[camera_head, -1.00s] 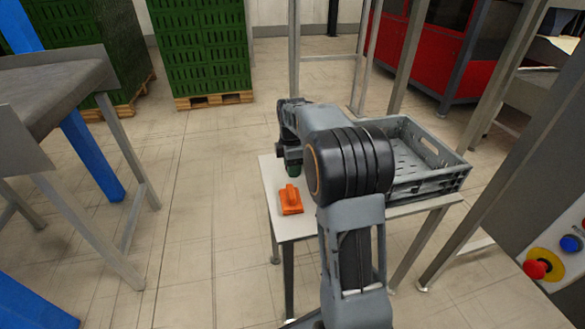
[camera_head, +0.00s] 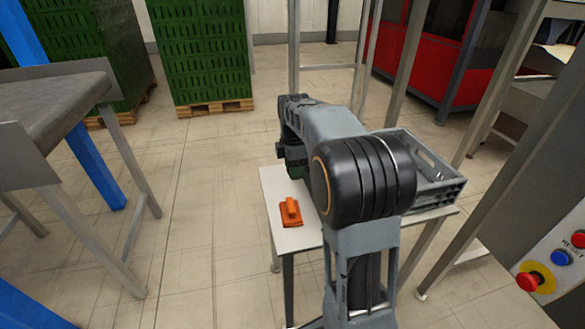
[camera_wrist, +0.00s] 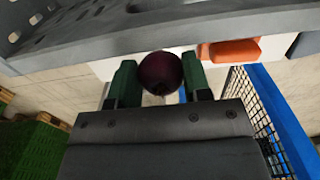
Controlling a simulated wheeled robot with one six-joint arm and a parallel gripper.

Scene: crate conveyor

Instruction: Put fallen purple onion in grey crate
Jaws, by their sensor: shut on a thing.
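The purple onion (camera_wrist: 160,73) is dark and round, and shows between the green fingers in the wrist view. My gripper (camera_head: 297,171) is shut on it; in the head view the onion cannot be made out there. The grey crate (camera_head: 447,194) stands on the right part of the white table, partly hidden behind my arm. My gripper is left of the crate in the head view. A grey slotted wall of the crate (camera_wrist: 120,38) runs across the top of the wrist view, beyond the onion.
An orange object (camera_head: 290,213) lies on the white table (camera_head: 312,236), near my gripper. A conveyor (camera_head: 50,100) stands at left and a control panel with buttons (camera_head: 555,262) at right. Green crates (camera_head: 200,50) are stacked on a pallet behind. Floor between is clear.

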